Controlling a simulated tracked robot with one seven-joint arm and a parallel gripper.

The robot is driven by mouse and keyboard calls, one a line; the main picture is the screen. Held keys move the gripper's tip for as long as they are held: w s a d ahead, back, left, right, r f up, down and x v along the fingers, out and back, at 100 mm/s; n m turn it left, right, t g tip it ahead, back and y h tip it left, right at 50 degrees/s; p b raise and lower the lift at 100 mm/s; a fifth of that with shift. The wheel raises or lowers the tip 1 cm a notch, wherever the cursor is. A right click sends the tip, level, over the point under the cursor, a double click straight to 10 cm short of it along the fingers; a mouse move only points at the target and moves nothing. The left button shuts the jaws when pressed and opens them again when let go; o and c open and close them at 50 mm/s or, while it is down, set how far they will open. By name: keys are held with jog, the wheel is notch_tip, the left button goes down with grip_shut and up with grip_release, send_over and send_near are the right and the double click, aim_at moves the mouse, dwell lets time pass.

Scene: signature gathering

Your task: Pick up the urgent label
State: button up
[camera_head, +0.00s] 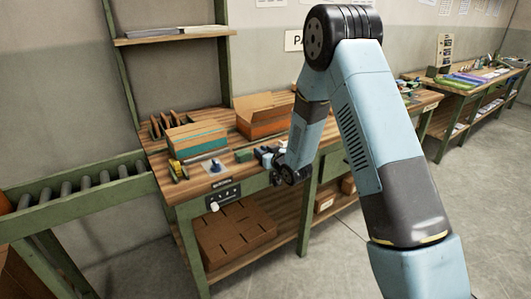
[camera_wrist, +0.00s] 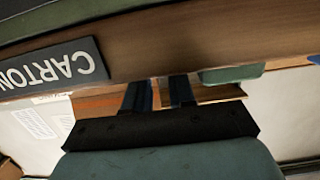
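I cannot pick out the urgent label in either view. A small pale card with a blue mark (camera_head: 214,167) lies near the front left of the workbench (camera_head: 183,187), but its print is too small to read. My gripper (camera_wrist: 160,88) shows in the wrist view as two dark fingers standing apart, with a narrow gap and nothing visible held between them. In the head view my arm reaches down to the bench's front edge, and the gripper's details there are too small to tell.
An open cardboard box (camera_head: 265,118) and a box of teal-edged items (camera_head: 197,140) stand on the bench. A roller conveyor (camera_head: 75,200) adjoins at left. In the wrist view a dark CARTON sign (camera_wrist: 52,73) sits on a wooden board. Floor at right is clear.

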grip_shut()
jog(key=shift+r, duration=0.1)
